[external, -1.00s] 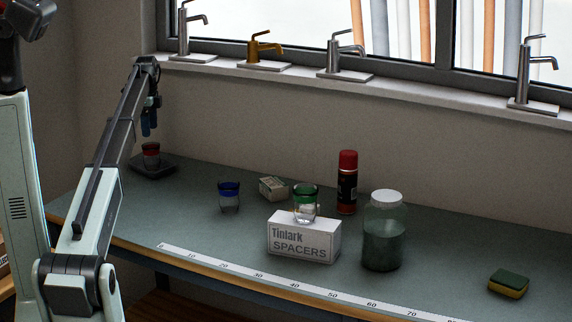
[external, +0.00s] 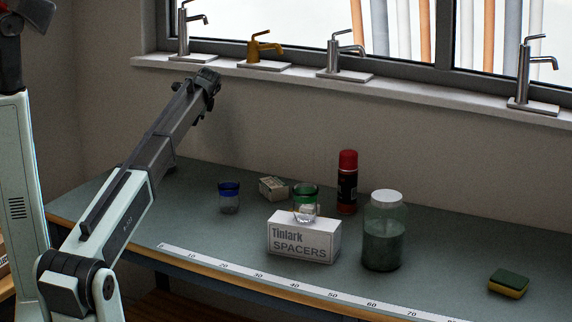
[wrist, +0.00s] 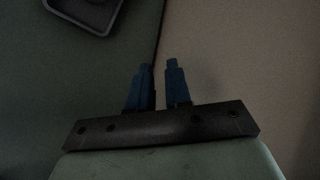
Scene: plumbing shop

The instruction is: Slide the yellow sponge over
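The yellow sponge (external: 510,290) has a dark green top layer and lies flat on the bench at the far right in the external view. My gripper (external: 213,84) is raised well above the bench at the left, near the wall, far from the sponge. In the wrist view my gripper (wrist: 159,66) shows two blue fingers with a gap between them and nothing held. The sponge is not in the wrist view.
A white spacers box (external: 303,241) with a green-rimmed glass (external: 305,205) on it, a jar (external: 383,235), a red-capped can (external: 347,185), a blue-rimmed glass (external: 229,198) and a small box (external: 273,188) stand mid-bench. A dark tray (wrist: 100,22) shows partly. A ruler strip (external: 300,288) runs along the front edge.

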